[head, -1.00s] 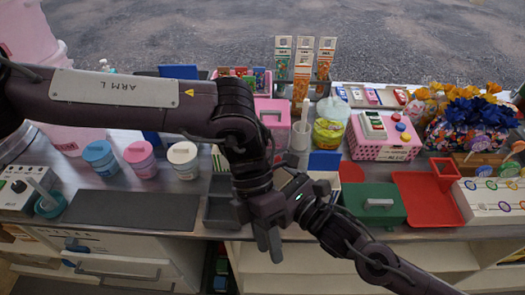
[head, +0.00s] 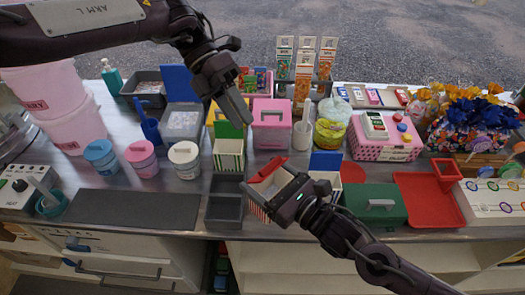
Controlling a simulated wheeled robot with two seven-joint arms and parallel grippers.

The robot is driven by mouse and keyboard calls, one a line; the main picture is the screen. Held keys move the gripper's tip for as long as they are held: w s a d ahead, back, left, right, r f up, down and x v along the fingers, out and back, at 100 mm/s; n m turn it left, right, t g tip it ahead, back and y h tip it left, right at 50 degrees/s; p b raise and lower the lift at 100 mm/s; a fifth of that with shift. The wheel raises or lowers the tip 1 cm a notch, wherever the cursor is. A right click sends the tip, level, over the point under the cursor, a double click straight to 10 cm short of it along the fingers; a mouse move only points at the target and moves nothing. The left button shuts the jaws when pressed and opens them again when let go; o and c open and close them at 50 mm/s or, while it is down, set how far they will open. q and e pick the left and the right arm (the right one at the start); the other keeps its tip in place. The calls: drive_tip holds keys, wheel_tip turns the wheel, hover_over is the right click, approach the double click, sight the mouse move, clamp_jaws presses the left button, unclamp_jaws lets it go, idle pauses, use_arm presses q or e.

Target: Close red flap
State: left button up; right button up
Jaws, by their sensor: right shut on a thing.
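The red flap (head: 265,169) stands along the far edge of a small red-and-white striped box (head: 257,197). The box looks open, with its pale inside showing, and it is tilted. My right gripper (head: 287,203) is shut on this box at its right side and hides part of it. My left gripper (head: 246,118) is up and behind the box, over the area between the green-flap box and the pink box, apart from the red flap. Its fingers overlap in this view, so its opening is unclear.
A striped box with a green flap (head: 229,155) and a box with a blue flap (head: 325,160) stand nearby. A pink box (head: 271,127) is behind. A dark grey tray (head: 224,210) is left, and a green lidded box (head: 374,204) and red tray (head: 430,200) are right.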

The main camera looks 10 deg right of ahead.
sight(266, 168)
use_arm(q)
drive_tip(key=x, duration=0.9)
drive_tip(key=shift+s+f, duration=0.1)
drive_tip(key=shift+f, duration=0.05)
drive_tip(key=shift+c, duration=0.4)
clamp_jaws()
